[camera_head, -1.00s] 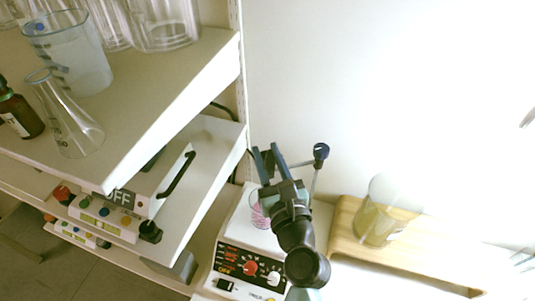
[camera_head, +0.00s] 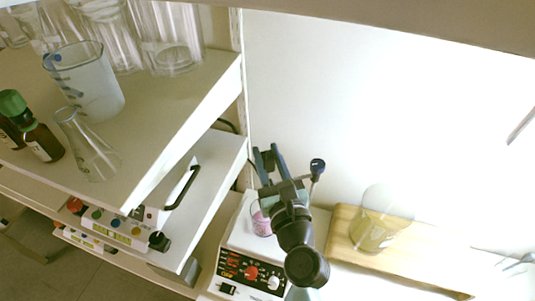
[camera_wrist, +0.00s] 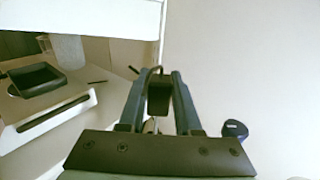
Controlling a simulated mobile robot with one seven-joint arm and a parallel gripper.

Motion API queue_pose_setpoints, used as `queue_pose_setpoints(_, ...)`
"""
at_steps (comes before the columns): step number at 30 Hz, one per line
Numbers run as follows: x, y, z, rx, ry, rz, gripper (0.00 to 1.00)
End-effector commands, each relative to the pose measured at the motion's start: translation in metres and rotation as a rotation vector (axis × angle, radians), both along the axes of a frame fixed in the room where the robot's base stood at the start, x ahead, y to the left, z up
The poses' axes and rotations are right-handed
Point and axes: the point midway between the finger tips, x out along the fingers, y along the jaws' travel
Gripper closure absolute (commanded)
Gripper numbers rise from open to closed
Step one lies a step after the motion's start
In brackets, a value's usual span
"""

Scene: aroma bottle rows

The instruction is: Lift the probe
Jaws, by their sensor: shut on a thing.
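The probe (camera_wrist: 158,98) shows as a dark block with a thin cable between the fingers in the wrist view. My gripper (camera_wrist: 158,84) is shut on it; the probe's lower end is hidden. In the head view my gripper (camera_head: 269,157) hangs over the back of a white stirrer (camera_head: 240,238) with a dark control panel. A small beaker of pink liquid (camera_head: 261,222) stands on the stirrer, partly behind my gripper. A thin stand rod with a dark blue knob (camera_head: 317,166) is just right of my gripper; the knob also shows in the wrist view (camera_wrist: 235,129).
Shelves on the left hold a large beaker (camera_head: 88,85), a flask (camera_head: 90,150), brown bottles (camera_head: 42,142) and a white device with a black handle (camera_head: 182,187). A wooden board (camera_head: 345,240) bears a glass vessel (camera_head: 377,222) at right. The wall above is clear.

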Motion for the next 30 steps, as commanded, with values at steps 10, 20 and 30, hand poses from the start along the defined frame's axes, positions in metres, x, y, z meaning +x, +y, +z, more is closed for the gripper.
queue_pose_setpoints(10,0.000,0.000,0.051,0.001,-0.003,-0.001,1.00)
queue_pose_setpoints(20,0.001,0.000,0.053,0.002,-0.010,-0.002,1.00)
queue_pose_setpoints(30,0.000,0.000,0.050,0.001,-0.005,-0.001,0.38)
